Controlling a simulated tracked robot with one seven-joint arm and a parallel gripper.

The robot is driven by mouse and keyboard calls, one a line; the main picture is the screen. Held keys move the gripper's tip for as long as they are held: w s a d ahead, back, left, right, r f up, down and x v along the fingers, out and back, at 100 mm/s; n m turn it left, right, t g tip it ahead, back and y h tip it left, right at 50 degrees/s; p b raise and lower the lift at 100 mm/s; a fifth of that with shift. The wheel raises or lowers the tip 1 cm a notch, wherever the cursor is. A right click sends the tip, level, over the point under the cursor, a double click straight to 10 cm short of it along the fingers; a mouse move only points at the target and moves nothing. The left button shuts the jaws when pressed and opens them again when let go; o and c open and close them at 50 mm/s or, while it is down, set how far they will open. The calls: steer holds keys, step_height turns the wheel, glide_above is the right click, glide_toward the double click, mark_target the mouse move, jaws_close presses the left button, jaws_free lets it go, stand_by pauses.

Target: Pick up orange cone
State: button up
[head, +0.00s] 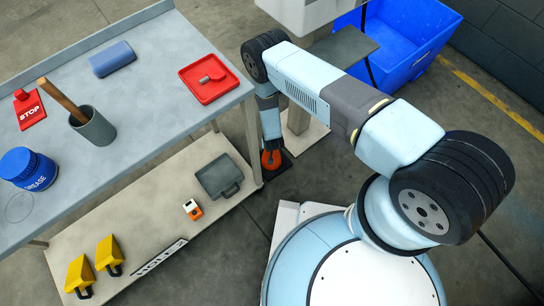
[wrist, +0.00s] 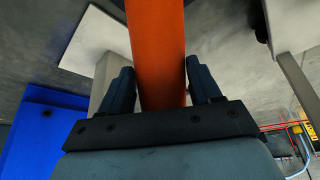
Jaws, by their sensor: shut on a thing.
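The orange cone (wrist: 157,45) shows in the wrist view as a tall smooth orange body between the two dark fingers of my gripper (wrist: 160,78). The fingers are shut on it, one on each side. In the head view my gripper (head: 270,147) points down beside the right end of the workbench. A small orange-red part of the cone (head: 271,160) shows there at the fingers, over a dark flat patch.
The grey workbench (head: 150,130) holds a red tray (head: 212,92), a grey cup (head: 97,128) and a blue grease tub (head: 28,170). A lower shelf (head: 150,230) carries yellow items (head: 109,255). A blue bin (head: 428,30) stands behind the arm at the upper right.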

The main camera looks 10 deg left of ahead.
jaws_close()
steer(key=shift+r, duration=0.1)
stand_by(0.3)
